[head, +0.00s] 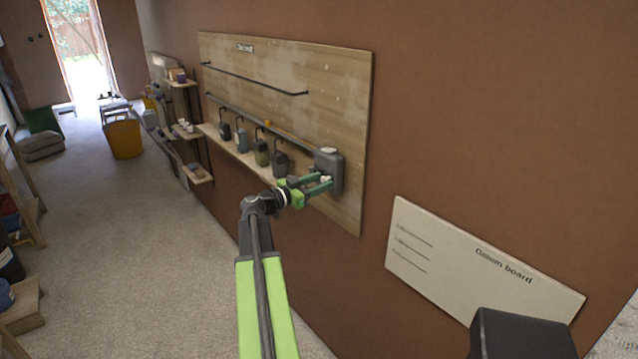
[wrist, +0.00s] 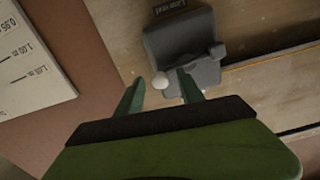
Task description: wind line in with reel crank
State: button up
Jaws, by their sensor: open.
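The grey reel housing (head: 334,162) is mounted at the right end of a wooden wall board. It also shows in the wrist view (wrist: 165,45), with a small label at its top edge. A pale round knob (wrist: 160,80), apparently the crank's handle, stands in front of the housing. My gripper (head: 318,182) is at the housing's front. In the wrist view my gripper (wrist: 160,77) is open, with a green finger on either side of the knob. Gaps show between the knob and both fingers. The crank arm under the knob is mostly hidden.
A thin yellow line (wrist: 275,61) runs from the housing along the wooden board (head: 345,75). Several dark containers (head: 261,152) hang left of the reel. A pale lettered board (head: 470,262) is on the wall at right.

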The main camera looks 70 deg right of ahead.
grip_shut()
jog(key=shift+r, duration=0.1)
dwell(0.4)
